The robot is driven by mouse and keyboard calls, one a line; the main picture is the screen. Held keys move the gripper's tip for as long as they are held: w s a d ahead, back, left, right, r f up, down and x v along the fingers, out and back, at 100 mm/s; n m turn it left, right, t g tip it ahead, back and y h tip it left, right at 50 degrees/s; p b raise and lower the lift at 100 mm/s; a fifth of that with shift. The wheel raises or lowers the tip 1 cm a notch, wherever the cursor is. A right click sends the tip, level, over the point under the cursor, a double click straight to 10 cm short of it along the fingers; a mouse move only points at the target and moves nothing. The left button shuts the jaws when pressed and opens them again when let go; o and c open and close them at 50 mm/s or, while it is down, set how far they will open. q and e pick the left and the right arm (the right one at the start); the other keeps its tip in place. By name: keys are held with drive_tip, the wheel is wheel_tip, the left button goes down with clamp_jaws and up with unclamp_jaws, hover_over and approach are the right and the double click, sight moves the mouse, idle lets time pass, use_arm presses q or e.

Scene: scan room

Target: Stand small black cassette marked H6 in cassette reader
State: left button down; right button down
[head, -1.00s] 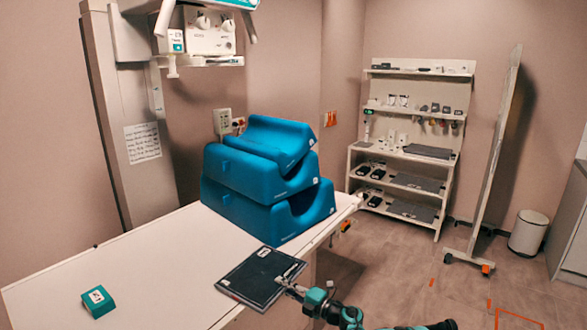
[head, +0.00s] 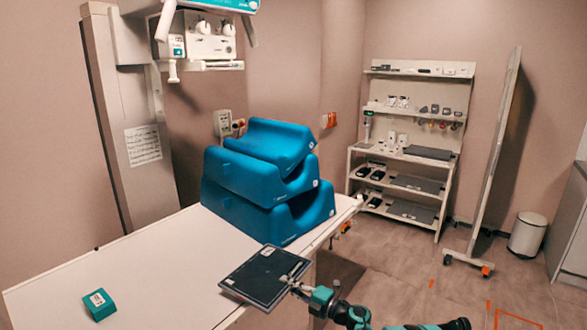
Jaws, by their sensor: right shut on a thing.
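A flat black cassette (head: 252,277) shows at the right edge of the white table, in the head view's lower middle. My right gripper (head: 296,277) is shut on its right side. The cassette lies nearly level, with its near edge showing; it seems to be slightly above the tabletop, though the gap is hard to judge. A small pale label (head: 267,251) is at its far edge, too small to read as H6. I cannot pick out a cassette reader for certain. My left gripper is not in view.
Blue foam positioning blocks (head: 262,185) are stacked on the white table (head: 150,260) behind the cassette. A small teal block (head: 99,304) lies at the front left. A shelf unit (head: 405,150) with dark flat panels, a tall upright screen (head: 487,170) and a bin (head: 527,234) stand farther back.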

drive_tip(key=shift+r, duration=0.1)
drive_tip(key=shift+r+p, duration=2.5)
drive_tip(key=shift+r, duration=2)
drive_tip(key=shift+f, duration=0.1)
